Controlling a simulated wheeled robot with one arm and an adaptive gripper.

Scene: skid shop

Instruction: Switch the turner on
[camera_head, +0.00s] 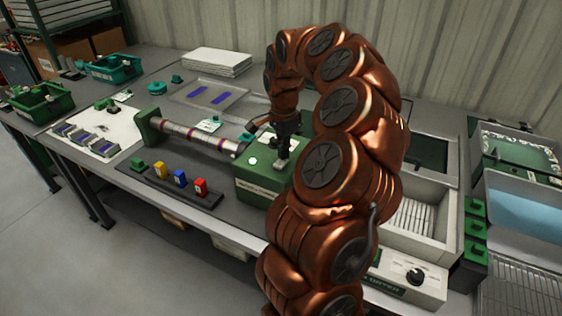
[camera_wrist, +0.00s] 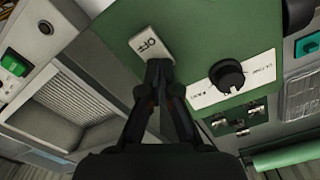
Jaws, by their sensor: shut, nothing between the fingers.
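The turner has a green housing (camera_head: 262,190) with a long striped rod (camera_head: 190,136) reaching left to a green end support (camera_head: 147,125). In the wrist view, the housing's green top (camera_wrist: 195,30) carries a pale rocker switch (camera_wrist: 150,42) marked OFF and a black knob (camera_wrist: 228,75) on a white label plate. My gripper (camera_wrist: 158,68) is shut and empty, its tips right at the lower edge of the switch. I cannot tell whether they touch. In the head view my gripper (camera_head: 281,158) points down over the housing, and my arm hides its right part.
A rack with green, yellow, blue and red blocks (camera_head: 180,179) sits in front of the rod. A grey tray (camera_head: 209,95) lies behind. A control box with a black knob (camera_head: 416,276) and an open bin (camera_head: 424,215) stand to the right. Green bins (camera_head: 42,102) are far left.

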